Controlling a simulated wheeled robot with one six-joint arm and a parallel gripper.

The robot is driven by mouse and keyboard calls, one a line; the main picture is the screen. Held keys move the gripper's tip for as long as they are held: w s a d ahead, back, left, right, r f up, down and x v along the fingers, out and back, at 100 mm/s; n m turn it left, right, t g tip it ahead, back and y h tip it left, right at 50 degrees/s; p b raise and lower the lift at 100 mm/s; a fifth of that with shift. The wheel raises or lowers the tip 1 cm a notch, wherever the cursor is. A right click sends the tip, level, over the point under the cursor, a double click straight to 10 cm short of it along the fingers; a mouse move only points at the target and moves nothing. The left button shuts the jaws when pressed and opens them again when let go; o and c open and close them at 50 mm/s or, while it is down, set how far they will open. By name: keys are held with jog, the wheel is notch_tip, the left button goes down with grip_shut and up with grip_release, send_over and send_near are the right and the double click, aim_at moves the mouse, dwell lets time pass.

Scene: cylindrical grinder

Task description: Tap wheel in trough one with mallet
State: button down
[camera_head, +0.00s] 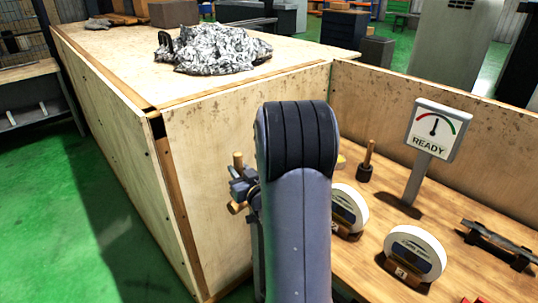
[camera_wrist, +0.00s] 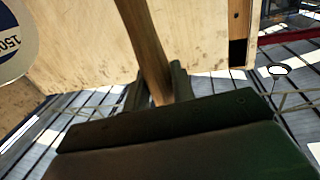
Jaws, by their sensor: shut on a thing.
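My gripper (camera_wrist: 158,88) is shut on a wooden handle (camera_wrist: 147,40), which runs up between its fingers in the wrist view. I take it for the mallet's handle; its head is not clear in that view. In the head view the gripper, with short wooden pieces beside it, shows left of my arm, near the wooden panel. Two white wheels stand upright in wooden troughs: one (camera_head: 347,207) just right of my arm, one (camera_head: 416,251) farther right. My arm may hide another trough.
A gauge sign reading READY (camera_head: 431,131) stands on a post behind the wheels. A dark piece with a wooden handle (camera_head: 366,163) stands left of it. A dark rack (camera_head: 497,243) lies at right. Plywood walls (camera_head: 215,150) border the bench at left and back.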

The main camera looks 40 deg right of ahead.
jog(key=s+d+r+h+p, duration=0.1)
jog(key=d+r, duration=0.1)
jog(key=d, duration=0.4)
jog(key=s+d+r+m+h+p, duration=0.1)
jog(key=s+d+r, duration=0.1)
jog(key=d, duration=0.5)
jog(key=shift+d+r, duration=0.3)
jog(key=shift+r, duration=0.15)
jog(key=shift+d, duration=0.15)
jog(key=shift+s+a+b, duration=0.15)
jog(key=shift+a+b, duration=0.55)
jog(key=shift+a, duration=0.65)
jog(key=shift+s+a+b, duration=0.1)
jog(key=shift+a+b, duration=0.6)
jog(key=shift+a, duration=0.65)
